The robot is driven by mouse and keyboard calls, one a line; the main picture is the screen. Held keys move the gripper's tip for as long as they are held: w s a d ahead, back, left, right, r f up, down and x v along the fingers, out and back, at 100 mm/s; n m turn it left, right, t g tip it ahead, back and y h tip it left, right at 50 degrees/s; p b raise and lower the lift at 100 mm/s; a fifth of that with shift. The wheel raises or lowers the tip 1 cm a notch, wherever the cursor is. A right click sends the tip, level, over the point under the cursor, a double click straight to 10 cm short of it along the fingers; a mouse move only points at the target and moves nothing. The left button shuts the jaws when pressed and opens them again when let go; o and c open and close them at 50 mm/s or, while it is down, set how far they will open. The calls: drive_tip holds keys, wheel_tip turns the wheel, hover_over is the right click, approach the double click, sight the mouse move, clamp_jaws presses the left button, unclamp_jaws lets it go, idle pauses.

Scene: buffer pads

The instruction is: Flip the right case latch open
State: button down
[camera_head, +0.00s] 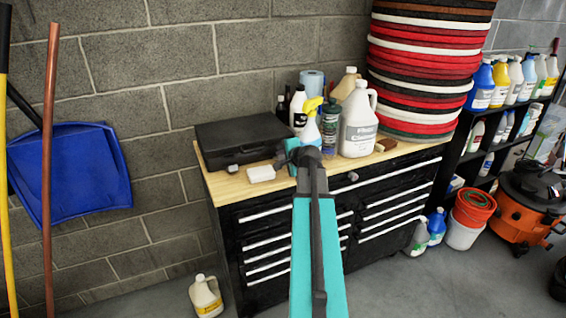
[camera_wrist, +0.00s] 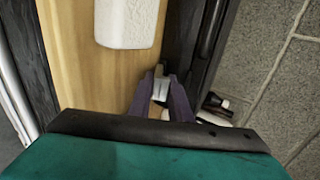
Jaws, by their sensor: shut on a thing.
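The black case (camera_head: 240,133) lies closed on the wooden bench top (camera_head: 225,187), at its left end. In the wrist view the case's dark side (camera_wrist: 205,30) runs along the right of the wood. My gripper (camera_wrist: 161,78) is at the front of the case, near its right end. Its two dark fingers are shut on a small pale grey piece, the right case latch (camera_wrist: 160,90). The latch's exact angle is hard to tell. In the head view my teal gripper (camera_head: 284,160) is beside the case's right end, and my arm hides the latch there.
A white block (camera_head: 261,173) lies on the wood in front of the case. A yellow-topped spray bottle (camera_head: 309,125), a white jug (camera_head: 358,120) and other bottles stand close to the right. A brick wall (camera_head: 180,50) is behind.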

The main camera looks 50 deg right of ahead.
drive_tip(key=shift+s+a+f+b, duration=0.1)
drive_tip(key=shift+s+f+b, duration=0.15)
drive_tip(key=shift+f+b, duration=0.45)
drive_tip(key=c, duration=1.8)
unclamp_jaws()
drive_tip(key=shift+r, duration=0.15)
drive_tip(key=shift+c, duration=0.2)
drive_tip(key=shift+a+r, duration=0.1)
